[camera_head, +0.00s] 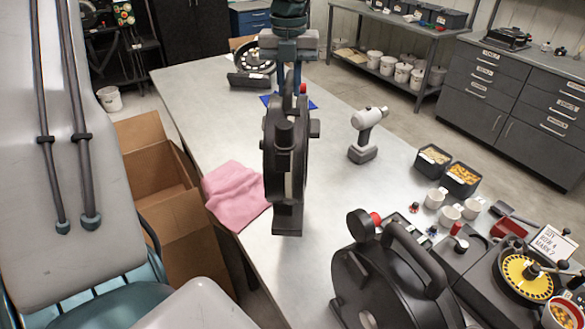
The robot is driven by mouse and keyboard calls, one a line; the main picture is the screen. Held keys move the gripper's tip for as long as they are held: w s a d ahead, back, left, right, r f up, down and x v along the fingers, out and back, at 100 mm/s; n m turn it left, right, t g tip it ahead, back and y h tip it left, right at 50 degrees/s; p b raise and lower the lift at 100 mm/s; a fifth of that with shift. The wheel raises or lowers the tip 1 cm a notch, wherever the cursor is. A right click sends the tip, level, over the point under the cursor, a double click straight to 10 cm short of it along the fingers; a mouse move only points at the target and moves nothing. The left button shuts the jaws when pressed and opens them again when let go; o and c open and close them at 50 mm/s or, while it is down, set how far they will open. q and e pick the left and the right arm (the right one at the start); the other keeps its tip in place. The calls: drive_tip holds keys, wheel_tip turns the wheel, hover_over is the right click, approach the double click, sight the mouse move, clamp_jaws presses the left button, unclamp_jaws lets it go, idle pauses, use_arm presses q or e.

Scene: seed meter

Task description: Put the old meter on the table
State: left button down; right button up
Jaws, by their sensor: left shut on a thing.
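My left gripper (290,50) is at the top middle, shut on a black round meter (277,150) that it holds upright, almost edge-on to me. The meter's lower end (287,218) overlaps the grey table (215,120); I cannot tell whether it touches the top. A second black round meter (385,285) with a handle is at the front of the table. No mark shows which of the two is the old one. My right gripper is not in view.
A pink cloth (235,190) lies at the table's left edge, beside cardboard boxes (160,165). A grey drill (367,132), two black bins (448,172), several white cups (450,212) and a yellow-disc device (527,277) stand to the right. Bare tabletop shows between cloth, drill and meters.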

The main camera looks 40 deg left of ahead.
sight(288, 116)
use_arm(q)
drive_tip(key=s+d+n, duration=0.1)
drive_tip(key=s+d+r+n, duration=0.1)
drive_tip(key=n, duration=0.1)
drive_tip(key=s+d+n+p, duration=0.1)
drive_tip(key=shift+s+d+r+n, duration=0.1)
drive_tip(key=shift+s+r+n, duration=0.2)
drive_tip(key=shift+n, duration=0.1)
drive_tip(key=shift+s+d+n, duration=0.45)
drive_tip(key=shift+s+n, duration=0.25)
drive_tip(key=shift+n, duration=0.4)
drive_tip(key=shift+s+d+f+b, duration=0.1)
drive_tip(key=shift+f+b, duration=0.25)
drive_tip(key=shift+f, duration=0.15)
wheel_tip(288, 116, down, 4)
drive_tip(key=b, duration=0.3)
drive_tip(key=shift+f+b, duration=0.25)
drive_tip(key=shift+b, duration=0.1)
drive_tip(key=shift+f+p, duration=0.1)
drive_tip(key=shift+p, duration=0.45)
wheel_tip(288, 116, down, 3)
drive_tip(key=shift+f+p, duration=0.2)
drive_tip(key=shift+p, duration=0.5)
drive_tip(key=shift+f, duration=0.45)
